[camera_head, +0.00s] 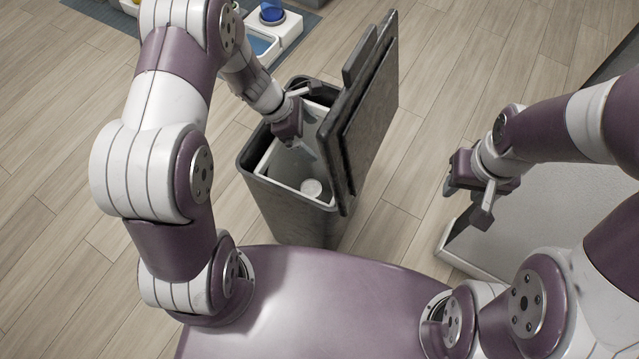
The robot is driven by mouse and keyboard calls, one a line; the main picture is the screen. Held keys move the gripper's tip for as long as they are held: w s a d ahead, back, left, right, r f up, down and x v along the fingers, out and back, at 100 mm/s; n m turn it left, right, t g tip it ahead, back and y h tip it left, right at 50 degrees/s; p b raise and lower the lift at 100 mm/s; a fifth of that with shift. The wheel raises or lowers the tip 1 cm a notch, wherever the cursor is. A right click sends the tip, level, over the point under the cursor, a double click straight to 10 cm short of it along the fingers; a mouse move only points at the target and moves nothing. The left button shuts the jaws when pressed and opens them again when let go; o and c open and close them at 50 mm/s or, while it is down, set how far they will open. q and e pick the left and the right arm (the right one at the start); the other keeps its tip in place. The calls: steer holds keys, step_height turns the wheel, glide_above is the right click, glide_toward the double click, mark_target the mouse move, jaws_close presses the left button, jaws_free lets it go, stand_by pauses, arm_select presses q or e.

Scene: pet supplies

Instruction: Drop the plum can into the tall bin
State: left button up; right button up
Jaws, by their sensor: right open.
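The tall bin (285,213) is dark grey with a pale inner liner and stands on the floor ahead of me. Its dark lid (370,105) is swung up on the right side. A small pale round thing (312,188) lies inside the bin near the front; it may be the end of a can, but no plum colour shows on it. My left gripper (310,120) is over the bin's opening with its fingers spread and nothing visible between them. My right gripper (466,202) is open and empty, over the edge of a pale surface at the right.
A pale grey flat surface (545,235) with a raised edge lies under my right arm. At the top, a white feeder with a blue part (272,14) stands on a grey mat (108,10). Wooden floor is clear around the bin.

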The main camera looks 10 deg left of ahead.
arm_select(q)
steer(key=p+v, duration=0.4)
steer(key=v, duration=0.8)
steer(key=shift+a+r, duration=0.2)
steer(key=shift+r, duration=0.1)
